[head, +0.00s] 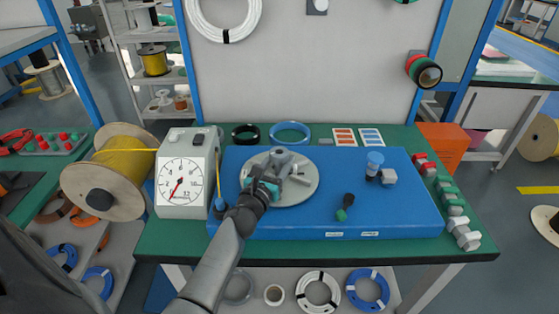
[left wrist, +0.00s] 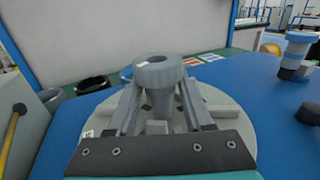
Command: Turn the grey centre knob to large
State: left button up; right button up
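The grey centre knob (head: 281,153) stands upright on a light round plate (head: 308,190) on the blue board. In the left wrist view the knob (left wrist: 158,72) has a round cap with a hole in its top and a narrower stem. My left gripper (head: 268,176) is low over the plate, at its near left side. In the left wrist view its two fingers (left wrist: 159,92) are spread and point at the knob, one on each side. Whether they touch it cannot be told. Any size marking is not readable. My right gripper is not in view.
A white dial gauge (head: 186,176) and a yellow cable spool (head: 112,170) stand left of the blue board (head: 300,225). A blue-capped post (head: 374,164) and a dark-green knob (head: 345,207) are on its right. Green and red blocks (head: 450,205) line the right edge. Black and blue rings (head: 290,132) lie behind.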

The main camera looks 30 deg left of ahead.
pick_arm(q)
jog(key=shift+o, duration=0.3)
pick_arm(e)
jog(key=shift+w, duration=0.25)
pick_arm(q)
jog(key=shift+s, duration=0.1)
jog(key=shift+s, duration=0.25)
jog(key=s, duration=0.4)
jog(key=s+d, duration=0.1)
jog(key=s, duration=0.4)
jog(key=s+d, duration=0.1)
jog(key=s, duration=0.3)
jog(key=shift+s+d, duration=0.2)
jog(key=shift+s, duration=0.45)
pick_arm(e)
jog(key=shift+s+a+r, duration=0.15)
